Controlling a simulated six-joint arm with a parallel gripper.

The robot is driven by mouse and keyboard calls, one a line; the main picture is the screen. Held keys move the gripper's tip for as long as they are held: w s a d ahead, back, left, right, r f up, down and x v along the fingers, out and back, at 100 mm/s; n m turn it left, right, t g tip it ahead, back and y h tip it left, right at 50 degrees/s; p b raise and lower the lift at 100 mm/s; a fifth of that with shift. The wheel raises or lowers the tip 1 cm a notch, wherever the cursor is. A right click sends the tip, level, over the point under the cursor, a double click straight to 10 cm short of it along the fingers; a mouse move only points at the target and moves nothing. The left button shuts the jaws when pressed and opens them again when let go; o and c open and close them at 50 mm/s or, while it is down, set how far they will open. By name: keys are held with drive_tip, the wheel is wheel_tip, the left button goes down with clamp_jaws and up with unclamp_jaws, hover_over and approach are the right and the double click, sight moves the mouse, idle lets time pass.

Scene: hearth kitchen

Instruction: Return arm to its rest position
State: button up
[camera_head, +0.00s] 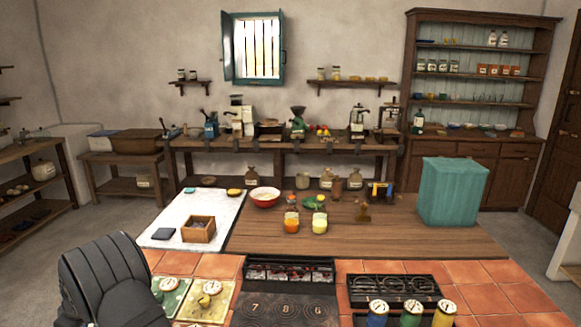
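A dark ribbed form (105,275) rises at the bottom left of the head view, close to the camera; it looks like part of my arm, though I cannot be sure. No gripper fingers show, so I cannot see whether my gripper is open, shut or holding anything.
The wooden worktop (400,243) bears a teal box (452,192), a red bowl (265,197) and two jars. A small wooden box (198,229) stands on the white slab (190,208). Nearer are the tiled counter (480,297), a black grate (394,288) and several capped canisters. The worktop's front right is clear.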

drive_tip(key=v, duration=1.6)
drive_tip(key=x, duration=1.7)
drive_tip(key=shift+s+r+m+t, duration=0.15)
drive_tip(key=shift+m+t, duration=0.75)
drive_tip(key=shift+m, duration=1.4)
drive_tip(key=s+d+r+m, duration=0.1)
drive_tip(key=d+r, duration=0.1)
drive_tip(key=r, duration=0.5)
drive_tip(key=d+r+m+g, duration=0.1)
drive_tip(key=d+r, duration=0.1)
drive_tip(key=r, duration=0.5)
drive_tip(key=shift+s+d+r, duration=0.3)
drive_tip(key=shift+s+d, duration=0.1)
